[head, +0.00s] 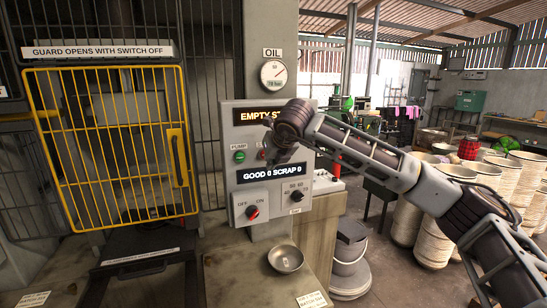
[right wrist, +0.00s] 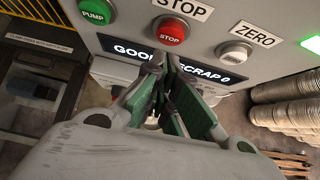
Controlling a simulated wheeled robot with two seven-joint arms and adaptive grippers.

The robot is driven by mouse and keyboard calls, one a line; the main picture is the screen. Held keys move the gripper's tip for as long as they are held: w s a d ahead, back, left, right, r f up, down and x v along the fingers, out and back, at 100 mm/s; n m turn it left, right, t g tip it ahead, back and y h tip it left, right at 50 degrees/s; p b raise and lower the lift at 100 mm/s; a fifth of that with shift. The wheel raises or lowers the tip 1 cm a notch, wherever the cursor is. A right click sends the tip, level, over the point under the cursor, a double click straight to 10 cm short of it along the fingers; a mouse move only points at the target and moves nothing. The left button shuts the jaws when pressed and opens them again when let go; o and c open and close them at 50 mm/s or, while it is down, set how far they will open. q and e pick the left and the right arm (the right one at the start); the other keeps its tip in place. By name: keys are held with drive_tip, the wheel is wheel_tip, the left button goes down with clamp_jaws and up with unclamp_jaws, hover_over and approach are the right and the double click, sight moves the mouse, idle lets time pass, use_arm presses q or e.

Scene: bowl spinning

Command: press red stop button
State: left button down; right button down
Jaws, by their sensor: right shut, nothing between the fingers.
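The red stop button (right wrist: 172,30) sits on the grey control panel (head: 230,180), under a STOP label. In the head view the red button (head: 262,154) is partly hidden by my right arm. My right gripper (right wrist: 160,66) is shut and empty, its green-and-grey fingers pointing at the panel just below the red button. They overlap the GOOD/SCRAP display (head: 271,173) in the wrist view. I see no contact with the button; the exact gap cannot be told. In the head view the right gripper (head: 277,154) is small and dark in front of the panel. My left gripper is not in view.
The green PUMP button (head: 239,156) is left of the red one, and a white ZERO button (right wrist: 234,52) is right of it. Rotary knobs (head: 252,212) sit lower on the panel. A metal bowl (head: 286,258) stands below. A yellow guard (head: 110,145) is at left.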

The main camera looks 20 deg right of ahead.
drive_tip(key=shift+w+p, duration=0.3)
drive_tip(key=shift+w, duration=0.65)
drive_tip(key=shift+w, duration=0.1)
